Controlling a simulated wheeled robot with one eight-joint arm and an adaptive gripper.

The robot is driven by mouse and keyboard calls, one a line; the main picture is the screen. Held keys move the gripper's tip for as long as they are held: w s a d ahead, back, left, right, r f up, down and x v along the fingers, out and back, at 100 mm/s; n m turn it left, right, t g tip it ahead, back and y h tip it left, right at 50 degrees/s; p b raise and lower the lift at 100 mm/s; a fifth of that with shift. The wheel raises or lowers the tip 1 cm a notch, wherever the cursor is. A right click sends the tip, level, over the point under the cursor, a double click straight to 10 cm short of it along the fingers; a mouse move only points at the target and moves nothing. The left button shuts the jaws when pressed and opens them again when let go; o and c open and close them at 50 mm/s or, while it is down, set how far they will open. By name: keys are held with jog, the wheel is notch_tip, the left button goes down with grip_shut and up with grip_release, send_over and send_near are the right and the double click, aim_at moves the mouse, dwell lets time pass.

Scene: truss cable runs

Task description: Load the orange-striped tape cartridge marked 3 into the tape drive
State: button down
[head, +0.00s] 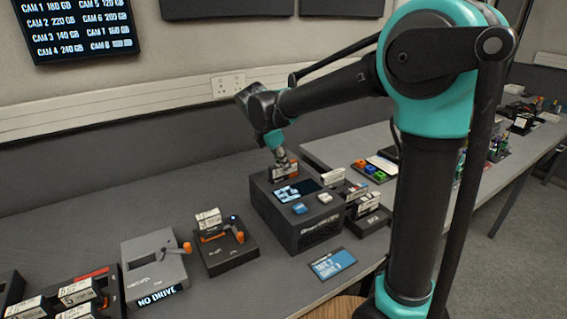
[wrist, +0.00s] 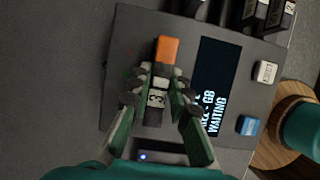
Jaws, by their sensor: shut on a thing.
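My gripper (head: 281,158) points down over the back left of a dark box with a screen (head: 300,222), which looks like the tape drive. In the wrist view my gripper (wrist: 158,88) is shut on the cartridge marked 3 (wrist: 156,99), which has an orange end (wrist: 167,50). The cartridge also shows under the gripper in the head view (head: 286,174). In the wrist view it is over the dark top face (wrist: 128,48), left of the screen (wrist: 208,88), which reads "WAITING". The fingers hide its lower part, so I cannot tell whether it is in a slot.
White (wrist: 266,72) and blue (wrist: 249,126) buttons are beside the screen. To the left are a black unit with an orange lever (head: 225,258) and a grey "NO DRIVE" unit (head: 150,262). Cartridges stand at the box's right (head: 333,177). A blue sign (head: 332,264) lies in front.

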jog(key=shift+f, duration=0.5)
jog(key=c, duration=1)
grip_release()
jog(key=shift+r, duration=3.75)
jog(key=shift+s, duration=0.1)
